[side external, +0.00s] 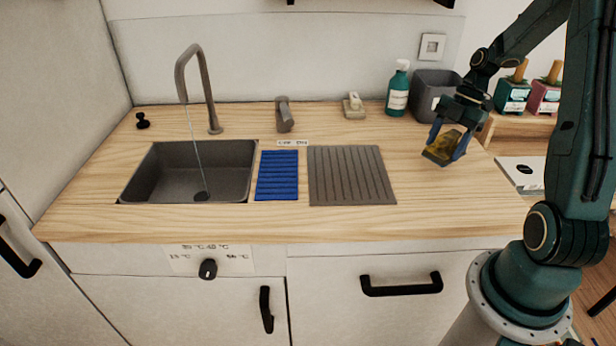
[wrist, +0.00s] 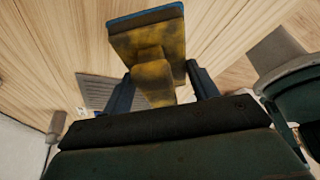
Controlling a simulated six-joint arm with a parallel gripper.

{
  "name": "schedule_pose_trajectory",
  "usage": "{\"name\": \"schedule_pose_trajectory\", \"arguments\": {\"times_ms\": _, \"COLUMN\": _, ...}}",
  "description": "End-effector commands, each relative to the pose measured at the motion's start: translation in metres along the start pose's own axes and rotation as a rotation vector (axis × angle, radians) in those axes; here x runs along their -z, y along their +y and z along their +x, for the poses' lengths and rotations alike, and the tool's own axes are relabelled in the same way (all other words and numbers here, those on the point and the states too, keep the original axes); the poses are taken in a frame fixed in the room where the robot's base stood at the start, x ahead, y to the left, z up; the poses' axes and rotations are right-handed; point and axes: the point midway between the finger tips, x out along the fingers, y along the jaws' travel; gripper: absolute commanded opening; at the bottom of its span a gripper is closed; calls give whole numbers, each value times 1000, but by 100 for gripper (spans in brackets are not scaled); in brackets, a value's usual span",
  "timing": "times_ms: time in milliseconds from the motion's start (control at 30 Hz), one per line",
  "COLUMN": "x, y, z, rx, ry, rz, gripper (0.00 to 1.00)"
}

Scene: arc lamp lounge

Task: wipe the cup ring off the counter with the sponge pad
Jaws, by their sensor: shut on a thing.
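My gripper (side external: 450,140) is shut on the sponge pad (side external: 440,148), a yellow pad with a darker blue-grey face. The wrist view also shows the sponge pad (wrist: 148,48) between the two fingers (wrist: 156,88), held by a narrower yellow grip part. The pad is over the right part of the wooden counter (side external: 440,205). I cannot tell whether it touches the surface. No cup ring can be made out on the counter in either view; the pad and gripper hide part of the wood.
A sink (side external: 190,172) with water running from a tap (side external: 205,90) is at left. A blue ribbed mat (side external: 277,176) and a grey ribbed drainboard (side external: 350,176) lie beside it. A green bottle (side external: 397,92) and a grey bin (side external: 430,92) stand at the back right. The right front counter is clear.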

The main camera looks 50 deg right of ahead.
Motion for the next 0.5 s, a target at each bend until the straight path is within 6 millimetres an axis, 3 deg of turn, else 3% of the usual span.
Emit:
{"name": "schedule_pose_trajectory", "arguments": {"times_ms": 233, "x": 8, "y": 0, "z": -21, "rx": -3, "ry": -2, "rz": -1, "gripper": 30}}
{"name": "schedule_pose_trajectory", "arguments": {"times_ms": 500, "x": 11, "y": 0, "z": -26, "rx": -1, "ry": -1, "rz": 0, "gripper": 30}}
